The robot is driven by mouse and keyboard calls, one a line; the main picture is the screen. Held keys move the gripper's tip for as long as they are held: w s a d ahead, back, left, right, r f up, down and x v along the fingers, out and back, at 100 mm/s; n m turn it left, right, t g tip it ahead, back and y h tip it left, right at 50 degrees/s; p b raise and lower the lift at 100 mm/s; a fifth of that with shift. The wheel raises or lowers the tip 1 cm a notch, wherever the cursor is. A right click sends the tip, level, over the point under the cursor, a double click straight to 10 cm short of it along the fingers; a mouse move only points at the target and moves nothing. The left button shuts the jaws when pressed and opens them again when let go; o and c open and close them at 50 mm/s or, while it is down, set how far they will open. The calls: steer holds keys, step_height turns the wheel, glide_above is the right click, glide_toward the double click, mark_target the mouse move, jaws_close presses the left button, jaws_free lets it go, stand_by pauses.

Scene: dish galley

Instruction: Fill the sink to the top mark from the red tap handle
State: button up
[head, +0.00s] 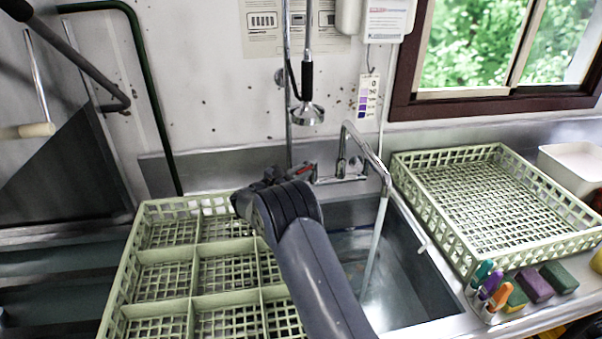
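The steel sink (400,292) is at the lower middle, partly hidden behind my arm. Some water (385,275) lies in it, and its level against any mark cannot be read. The swan-neck faucet (362,135) stands at the sink's back edge, and a stream of water (375,240) falls from its spout into the sink. My gripper (308,172) is at the left of the faucet base, seen small and from behind. A bit of red, likely the red tap handle (301,168), shows right at it. Whether the fingers touch or grip it cannot be told.
A green divided dish rack (150,212) stands left of the sink under my arm. Another green rack (440,240) stands to the right. Markers (490,284) and sponges (534,286) lie at the lower right. A white tub (573,166) is beyond.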

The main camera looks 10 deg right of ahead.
jaws_close()
steer(key=n+t+y+b, duration=0.1)
steer(key=b, duration=0.1)
steer(key=s+n+t+y+b, duration=0.1)
steer(key=t+b, duration=0.1)
steer(key=shift+d+f, duration=0.15)
steer(key=shift+d, duration=0.25)
steer(key=y+b, duration=0.1)
steer(key=n+t+b, duration=0.1)
steer(key=n+t+y+b, duration=0.1)
steer(key=shift+s+d+r+y+b, duration=0.2)
steer(key=shift+s+d+y+b, duration=0.05)
steer(key=shift+d+y+b, duration=0.1)
steer(key=shift+o, duration=2.4)
jaws_free()
